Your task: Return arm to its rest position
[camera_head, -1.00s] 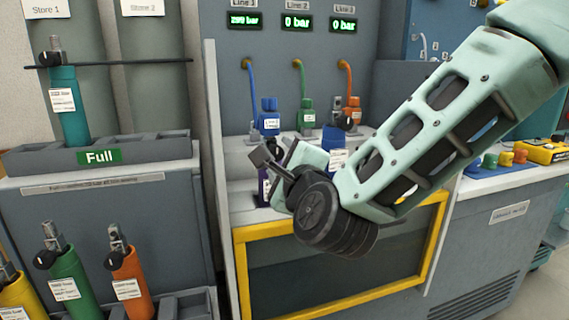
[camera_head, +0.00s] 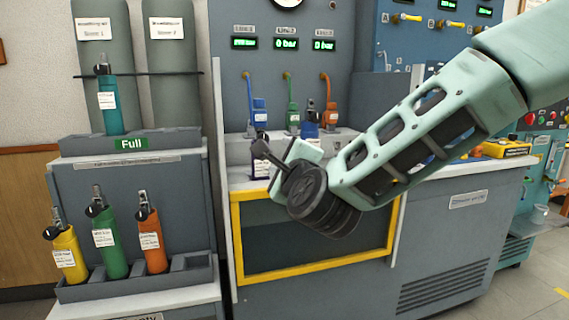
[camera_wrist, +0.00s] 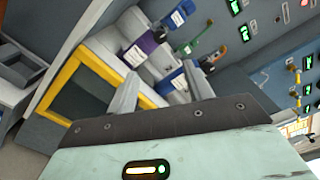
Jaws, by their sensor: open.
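My arm reaches in from the upper right in the head view, bent at the wrist. My gripper (camera_head: 268,155) is in front of the test bench, partly hidden by my own wrist. In the wrist view, the two fingers of my gripper (camera_wrist: 160,90) are apart with nothing between them. Beyond the fingers stand a purple bottle (camera_wrist: 136,50) and a blue bottle (camera_wrist: 178,84) on the bench. The purple bottle also shows behind my gripper in the head view (camera_head: 259,170).
Left, a rack (camera_head: 185,275) holds yellow (camera_head: 65,252), green (camera_head: 109,240) and orange (camera_head: 151,243) bottles. A teal bottle (camera_head: 109,105) stands on the "Full" shelf (camera_head: 180,141). The bench has a yellow-framed window (camera_head: 236,245) and three hoses. Floor at lower right is clear.

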